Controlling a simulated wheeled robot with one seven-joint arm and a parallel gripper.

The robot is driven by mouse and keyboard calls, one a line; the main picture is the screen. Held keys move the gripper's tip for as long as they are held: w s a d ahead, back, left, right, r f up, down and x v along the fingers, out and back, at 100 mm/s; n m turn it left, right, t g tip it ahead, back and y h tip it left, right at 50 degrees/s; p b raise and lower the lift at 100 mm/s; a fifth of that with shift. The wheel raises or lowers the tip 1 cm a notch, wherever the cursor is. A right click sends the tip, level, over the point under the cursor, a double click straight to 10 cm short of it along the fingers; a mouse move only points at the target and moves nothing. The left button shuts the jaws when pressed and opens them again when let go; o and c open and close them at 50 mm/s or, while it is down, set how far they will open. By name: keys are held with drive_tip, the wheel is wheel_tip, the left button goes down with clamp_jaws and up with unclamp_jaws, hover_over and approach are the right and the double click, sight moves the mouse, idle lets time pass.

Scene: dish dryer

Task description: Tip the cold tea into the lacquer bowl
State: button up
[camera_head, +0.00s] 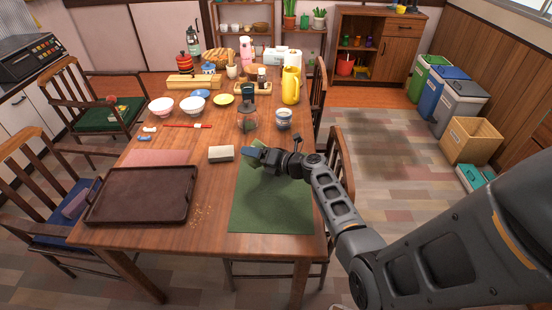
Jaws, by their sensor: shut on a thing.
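My gripper (254,157) is low over the far end of a green mat (270,210), beside a grey-and-cream block (221,154). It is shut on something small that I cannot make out. A dark-topped clear glass vessel (248,122) and a blue-and-white cup (283,119) stand upright just beyond it, apart from the gripper. Whether either holds tea is too small to tell. A pinkish bowl (161,106) and a white patterned bowl (193,105) stand at the left. I cannot tell which vessel is the lacquer bowl.
Chairs surround the table. The mat's near part is clear.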

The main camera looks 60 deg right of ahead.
drive_tip(key=shift+r+m+t+b, duration=0.35)
drive_tip(key=shift+m+t+b, duration=0.1)
drive_tip(key=shift+m, duration=0.25)
idle(0.7)
drive_tip(key=shift+d+f+m+t+y+b, duration=0.1)
drive_tip(key=shift+f+m+t+y+b, duration=0.2)
drive_tip(key=shift+m+b, duration=0.65)
idle(0.5)
